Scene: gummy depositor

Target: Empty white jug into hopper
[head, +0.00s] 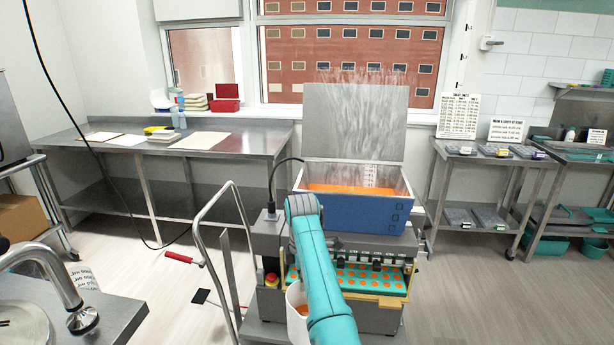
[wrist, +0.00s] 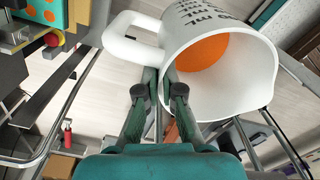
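The white jug (wrist: 232,85), with dark lettering outside and an orange mass inside, shows large in the wrist view, its mouth turned towards the camera. My gripper (wrist: 160,72) is shut on it where the handle meets the body; the exact contact is partly hidden. In the head view the jug (head: 296,312) hangs low in front of the depositor, partly behind my teal arm. The blue hopper (head: 352,214) sits on top of the depositor, its grey lid (head: 355,120) raised and orange inside.
A teal mould tray (head: 372,279) with orange-filled cavities lies in the depositor below the hopper. A bent metal handrail (head: 198,235) stands left of it. A table with a tap (head: 82,318) and a white lettered container (head: 84,278) is at near left. Floor at right is clear.

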